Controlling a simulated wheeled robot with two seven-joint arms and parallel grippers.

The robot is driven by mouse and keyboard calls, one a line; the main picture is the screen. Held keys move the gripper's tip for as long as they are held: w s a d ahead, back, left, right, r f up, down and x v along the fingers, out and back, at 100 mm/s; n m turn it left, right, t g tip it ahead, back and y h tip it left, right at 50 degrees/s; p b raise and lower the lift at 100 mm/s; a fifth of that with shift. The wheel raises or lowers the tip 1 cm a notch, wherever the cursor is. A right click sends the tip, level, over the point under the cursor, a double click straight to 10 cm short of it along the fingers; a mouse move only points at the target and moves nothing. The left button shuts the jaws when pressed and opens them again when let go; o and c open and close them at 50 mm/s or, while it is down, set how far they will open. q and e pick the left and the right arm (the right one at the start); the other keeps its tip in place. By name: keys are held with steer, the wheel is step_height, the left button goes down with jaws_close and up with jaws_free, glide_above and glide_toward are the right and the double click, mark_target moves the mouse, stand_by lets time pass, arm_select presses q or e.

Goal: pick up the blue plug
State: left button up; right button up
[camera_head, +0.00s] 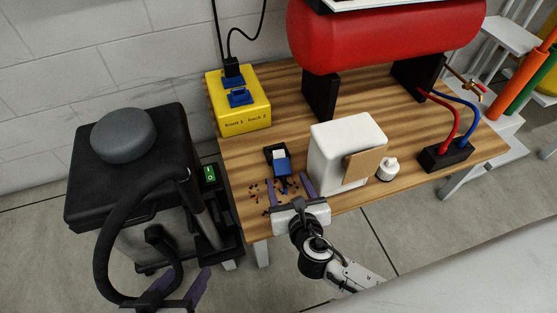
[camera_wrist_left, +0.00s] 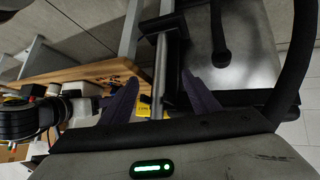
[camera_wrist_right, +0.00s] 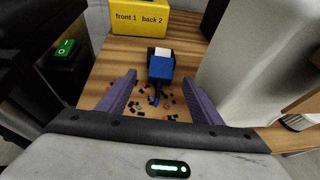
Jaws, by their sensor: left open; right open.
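A blue block-shaped piece (camera_head: 282,166), which looks like the blue plug, lies on the wooden table with a pale piece and a black frame at its far end. It also shows in the right wrist view (camera_wrist_right: 160,68), with a short blue part pointing toward me. My right gripper (camera_head: 287,180) is open and empty on its near side, and the piece sits between and beyond the fingertips (camera_wrist_right: 160,82). I cannot tell the height gap. My left gripper (camera_head: 171,293) is open and empty, low beside the black machine; its fingers (camera_wrist_left: 160,88) also show in the left wrist view.
A yellow box (camera_head: 243,118) with blue sockets and a black plug stands behind. A white container (camera_head: 342,150) stands close right of my right gripper. Small dark and reddish bits (camera_wrist_right: 170,108) lie around the blue piece. A black machine (camera_head: 82,165) stands left of the table.

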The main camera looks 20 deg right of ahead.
mark_target(282, 168)
steer(key=x, duration=0.2)
steer(key=shift+w+f+b, duration=0.2)
steer(key=shift+f+b, duration=0.05)
steer(key=shift+b, duration=0.1)
steer(key=b+x, duration=0.2)
steer(key=x, duration=0.2)
steer(key=shift+w+d+f, duration=0.1)
steer(key=shift+w+d, duration=0.05)
steer(key=shift+w, duration=0.4)
arm_select(q)
steer(key=shift+w+d+f+m+g, duration=0.1)
steer(key=shift+d+f+m+g, duration=0.5)
steer(key=shift+d+f+g, duration=0.4)
steer(key=shift+f+h, duration=0.1)
steer(key=shift+h, duration=0.2)
arm_select(e)
steer(key=shift+c, duration=0.2)
steer(key=c, duration=1.2)
